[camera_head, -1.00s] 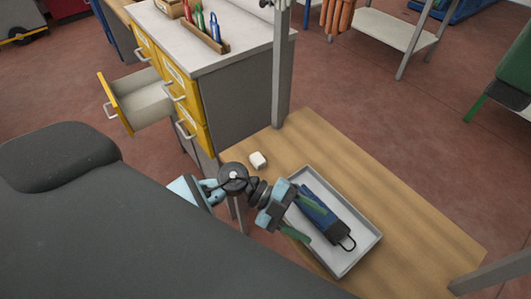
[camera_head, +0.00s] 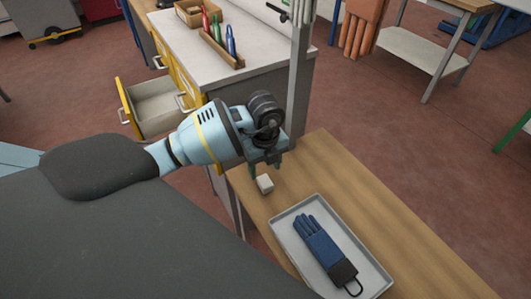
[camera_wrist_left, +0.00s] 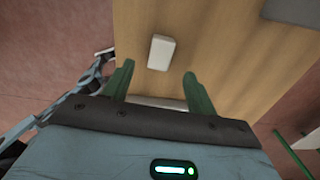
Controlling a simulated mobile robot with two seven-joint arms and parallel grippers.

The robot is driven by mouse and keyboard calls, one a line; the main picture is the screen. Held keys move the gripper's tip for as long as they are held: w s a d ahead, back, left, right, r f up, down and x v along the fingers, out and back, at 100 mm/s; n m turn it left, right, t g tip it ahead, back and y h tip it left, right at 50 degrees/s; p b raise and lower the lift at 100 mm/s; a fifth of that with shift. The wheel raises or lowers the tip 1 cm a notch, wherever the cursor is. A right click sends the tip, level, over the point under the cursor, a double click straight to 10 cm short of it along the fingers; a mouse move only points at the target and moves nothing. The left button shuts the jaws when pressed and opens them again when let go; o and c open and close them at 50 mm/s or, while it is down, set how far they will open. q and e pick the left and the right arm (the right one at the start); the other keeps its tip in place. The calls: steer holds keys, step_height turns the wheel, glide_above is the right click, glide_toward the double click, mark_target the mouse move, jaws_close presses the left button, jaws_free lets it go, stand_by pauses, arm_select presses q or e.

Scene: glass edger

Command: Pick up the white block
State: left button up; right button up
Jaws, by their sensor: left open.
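The white block (camera_head: 265,184) sits on the wooden table (camera_head: 360,190) near its far left corner. In the left wrist view the block (camera_wrist_left: 161,52) lies ahead of and between the two green fingers. My left gripper (camera_head: 267,170) is just behind and above the block in the head view, pointing down. In the left wrist view my left gripper (camera_wrist_left: 158,88) has its fingers spread apart, with nothing between them. The right gripper is not in view.
A grey tray (camera_head: 287,222) holding a blue glove (camera_head: 322,245) stands in front of the block. A metal post (camera_head: 299,85) rises behind the gripper. A cabinet with an open yellow-fronted drawer (camera_head: 155,105) is at the left.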

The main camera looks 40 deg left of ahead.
mark_target(265, 181)
arm_select(q)
steer(key=shift+a+f, duration=0.1)
steer(key=shift+f, duration=3.25)
steer(key=shift+c, duration=0.5)
steer(key=c, duration=1)
